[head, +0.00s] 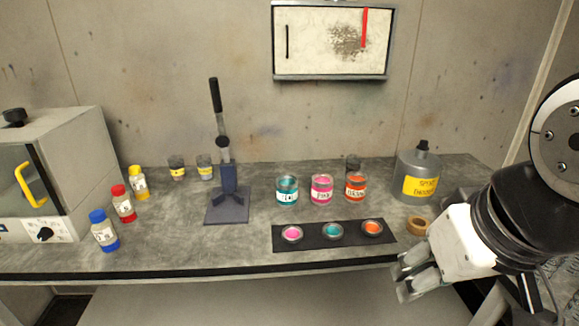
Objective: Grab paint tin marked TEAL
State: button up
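The teal paint tin (287,191) stands upright on the grey bench in the head view, left of a pink tin and an orange tin. It has a teal body and a white label; the lettering is too small to read surely. My gripper (403,279) is at the bench's front edge, to the right of and nearer than the teal tin, well apart from it. Its fingers look spread, with nothing between them.
The pink tin (321,190) and orange tin (355,188) stand close on the right. A black strip (311,236) with three small paint pots lies in front. A lever press (228,180) stands left; a grey solvent can (417,176) and tape roll (417,226) are right.

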aim_at(287, 185)
jog(key=i+j+u, duration=0.25)
jog(key=i+j, duration=0.3)
jog(key=j, duration=0.3)
jog(key=i+j+u, duration=0.2)
jog(key=i+j, duration=0.4)
jog(key=j, duration=0.1)
